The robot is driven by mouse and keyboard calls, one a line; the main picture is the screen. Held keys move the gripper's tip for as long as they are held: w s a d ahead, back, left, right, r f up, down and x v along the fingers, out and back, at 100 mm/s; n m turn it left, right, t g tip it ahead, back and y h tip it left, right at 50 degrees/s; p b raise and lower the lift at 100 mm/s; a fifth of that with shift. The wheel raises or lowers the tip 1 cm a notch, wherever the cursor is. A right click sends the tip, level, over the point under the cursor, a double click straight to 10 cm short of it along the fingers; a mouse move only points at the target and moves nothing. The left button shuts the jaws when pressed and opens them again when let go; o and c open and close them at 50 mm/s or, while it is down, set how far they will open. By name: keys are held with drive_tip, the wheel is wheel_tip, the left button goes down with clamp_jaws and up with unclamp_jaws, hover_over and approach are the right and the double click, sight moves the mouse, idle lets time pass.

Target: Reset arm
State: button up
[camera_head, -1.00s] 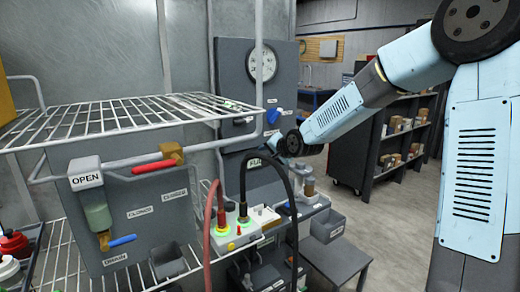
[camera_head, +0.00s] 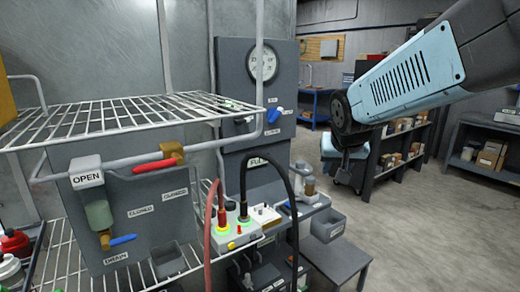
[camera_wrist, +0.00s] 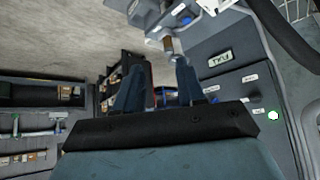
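My arm comes in from the upper right of the head view, with a light blue link and a dark round wrist joint. Its end hangs in the air right of the wire rack and the panel, in front of the dark shelving. In the wrist view my gripper (camera_wrist: 158,68) has its two fingers clearly apart, with nothing seen between them. In the head view the fingers are too small and dark to make out.
The wire rack (camera_head: 120,113), red-handled valve (camera_head: 157,166), gauge (camera_head: 263,64) and cables on a control box (camera_head: 236,232) are at left. A grey bench (camera_head: 340,262) stands at lower centre. Dark shelving (camera_head: 400,150) is behind. Open floor (camera_head: 430,240) lies at right.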

drive_tip(key=s+d+g, duration=0.1)
drive_tip(key=s+d, duration=0.1)
drive_tip(key=s, duration=0.6)
drive_tip(key=s+d+n+y, duration=0.1)
drive_tip(key=s+d, duration=0.2)
drive_tip(key=s, duration=0.5)
drive_tip(key=shift+s+r+g, duration=0.2)
drive_tip(key=shift+s+g, duration=0.05)
drive_tip(key=shift+g, duration=0.15)
